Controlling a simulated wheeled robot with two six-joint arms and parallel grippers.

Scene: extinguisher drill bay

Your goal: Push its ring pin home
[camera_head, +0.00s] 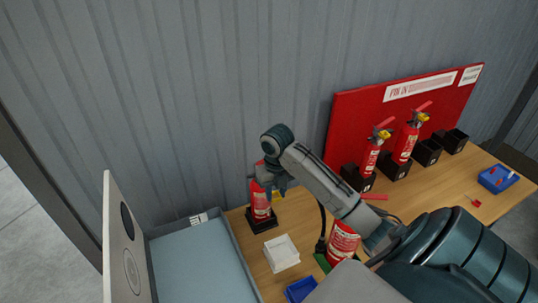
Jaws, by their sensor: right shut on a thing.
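A red fire extinguisher (261,207) stands upright in a black square base on the near left part of the table, close to the wall. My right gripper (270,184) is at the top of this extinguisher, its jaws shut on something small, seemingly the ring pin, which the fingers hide. A bit of yellow shows just beside and below the fingers. How far the pin sits in the valve cannot be seen. The arm and gripper cover much of the extinguisher's head. My left gripper is not in view.
Two extinguishers (371,157) (404,143) and empty black holders (427,152) stand before a red board (352,112). Another extinguisher (343,241) is partly behind my arm. A white box (282,253), a blue tray (498,179) and a grey bin (172,236) are around.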

